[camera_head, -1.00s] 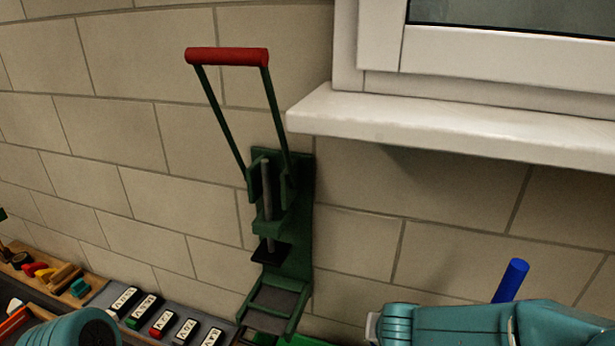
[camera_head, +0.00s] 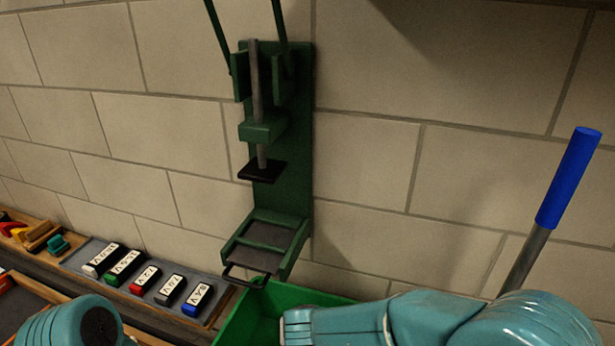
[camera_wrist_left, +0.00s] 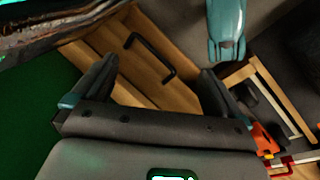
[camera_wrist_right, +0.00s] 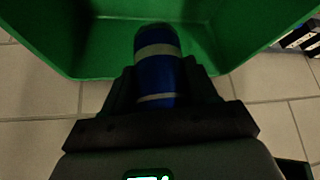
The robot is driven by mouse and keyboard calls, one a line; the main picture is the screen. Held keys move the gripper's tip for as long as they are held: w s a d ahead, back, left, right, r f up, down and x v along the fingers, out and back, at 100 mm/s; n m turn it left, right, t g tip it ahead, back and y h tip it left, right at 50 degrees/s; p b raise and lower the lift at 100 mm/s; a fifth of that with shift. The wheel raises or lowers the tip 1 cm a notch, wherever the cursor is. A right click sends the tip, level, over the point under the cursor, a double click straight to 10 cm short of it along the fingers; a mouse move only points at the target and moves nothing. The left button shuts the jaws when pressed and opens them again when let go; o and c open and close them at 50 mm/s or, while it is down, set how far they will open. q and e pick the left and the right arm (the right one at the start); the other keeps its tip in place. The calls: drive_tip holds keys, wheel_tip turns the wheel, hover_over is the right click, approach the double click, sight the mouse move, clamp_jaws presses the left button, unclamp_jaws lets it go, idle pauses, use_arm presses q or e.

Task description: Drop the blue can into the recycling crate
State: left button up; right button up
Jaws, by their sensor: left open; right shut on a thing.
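The blue can (camera_wrist_right: 157,75) has pale bands and sits between the fingers of my right gripper (camera_wrist_right: 158,88), which is shut on it. In the right wrist view the can's far end lies over the inside of the green recycling crate (camera_wrist_right: 100,40). The crate's rim (camera_head: 232,325) also shows at the bottom of the head view, below the wall press, partly hidden by my right arm. The head view does not show the can. My left gripper (camera_wrist_left: 145,88) is open and empty in the left wrist view, in front of a wooden drawer with a black handle (camera_wrist_left: 150,55).
A green can press (camera_head: 275,150) is fixed to the wall above the crate. A tray of labelled battery packs (camera_head: 150,285) lies left of the crate. A blue-topped grey rod (camera_head: 568,180) stands at right. Orange and red items (camera_wrist_left: 268,140) lie right of my left gripper.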

drive_tip(key=shift+f+b, duration=1.3)
drive_tip(key=shift+f, duration=1.3)
drive_tip(key=o, duration=1.1)
drive_tip(key=shift+r, duration=0.1)
drive_tip(key=p+v, duration=0.4)
drive_tip(key=v, duration=1.2)
drive_tip(key=shift+r, duration=0.1)
